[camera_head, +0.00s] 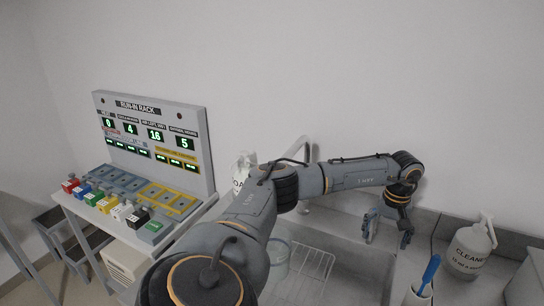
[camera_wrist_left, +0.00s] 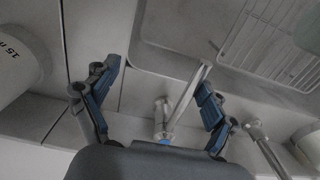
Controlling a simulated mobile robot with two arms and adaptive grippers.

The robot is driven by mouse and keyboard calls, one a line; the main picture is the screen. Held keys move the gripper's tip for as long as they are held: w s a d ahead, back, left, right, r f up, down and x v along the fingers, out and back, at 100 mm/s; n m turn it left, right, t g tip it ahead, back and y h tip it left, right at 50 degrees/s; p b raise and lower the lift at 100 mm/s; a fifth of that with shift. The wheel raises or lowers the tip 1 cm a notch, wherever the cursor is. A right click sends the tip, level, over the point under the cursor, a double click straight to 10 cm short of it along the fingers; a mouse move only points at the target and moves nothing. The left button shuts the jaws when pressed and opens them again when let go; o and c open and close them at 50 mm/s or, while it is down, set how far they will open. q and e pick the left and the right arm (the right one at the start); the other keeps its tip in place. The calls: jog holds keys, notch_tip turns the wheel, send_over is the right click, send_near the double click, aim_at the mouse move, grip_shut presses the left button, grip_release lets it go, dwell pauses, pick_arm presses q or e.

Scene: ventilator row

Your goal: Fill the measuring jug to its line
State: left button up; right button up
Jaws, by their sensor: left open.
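A clear, greenish vessel (camera_head: 279,258), apparently the measuring jug, stands in the sink, partly hidden by my left arm; its line and contents cannot be made out. The main faucet (camera_head: 303,158) rises behind my arm. My right gripper is out of view.
A wire rack (camera_head: 312,268) lies in the sink. A cleaner bottle (camera_head: 470,247) and a blue-handled brush (camera_head: 428,274) stand on the right. The run-in rack panel (camera_head: 158,140) and coloured blocks stand left. A white container (camera_head: 242,166) is partly behind my arm.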

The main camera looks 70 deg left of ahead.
pick_arm(q)
jog(key=shift+w+d+b, duration=0.3)
jog(key=shift+w+d, duration=1.2)
jog(key=shift+d, duration=0.25)
dwell(6.2)
